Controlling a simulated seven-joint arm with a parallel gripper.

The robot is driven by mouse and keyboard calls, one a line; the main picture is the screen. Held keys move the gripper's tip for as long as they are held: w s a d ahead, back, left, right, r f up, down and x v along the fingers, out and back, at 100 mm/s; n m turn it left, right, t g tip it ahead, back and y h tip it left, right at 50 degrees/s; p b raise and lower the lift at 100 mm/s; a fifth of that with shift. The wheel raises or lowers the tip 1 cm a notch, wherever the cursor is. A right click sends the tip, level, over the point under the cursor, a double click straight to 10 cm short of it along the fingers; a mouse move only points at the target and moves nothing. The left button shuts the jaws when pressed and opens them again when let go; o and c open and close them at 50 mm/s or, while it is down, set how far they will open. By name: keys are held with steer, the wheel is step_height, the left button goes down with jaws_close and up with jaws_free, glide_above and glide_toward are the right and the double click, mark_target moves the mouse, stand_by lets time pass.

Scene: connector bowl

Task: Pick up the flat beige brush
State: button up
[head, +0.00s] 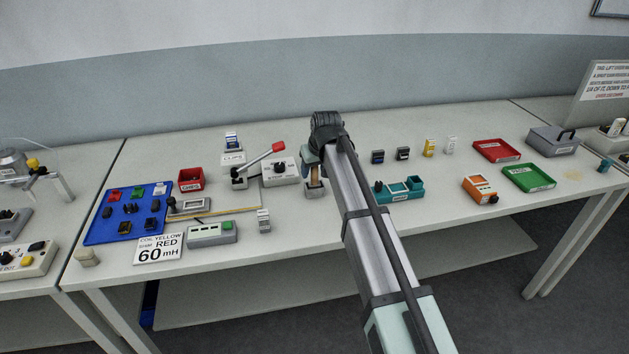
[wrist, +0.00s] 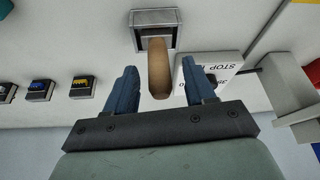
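A tan, rounded handle (wrist: 160,75) stands out of a square grey holder (wrist: 155,18) in the wrist view. It is the closest match to the beige brush, but no bristles or flat part show. In the head view the tan piece (head: 314,182) stands at the middle of the table, below my gripper (head: 313,162). In the wrist view my gripper (wrist: 158,68) is open, with one blue finger on each side of the handle. Gaps show between the handle and both fingers.
A white box marked STOP (wrist: 215,70) is close beside the right finger; in the head view a white box (head: 280,172) stands left of the holder. A teal fixture (head: 398,189) is to the right. Red (head: 496,150) and green (head: 529,177) trays lie farther right.

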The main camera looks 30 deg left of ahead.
jaws_close()
stand_by(0.4)
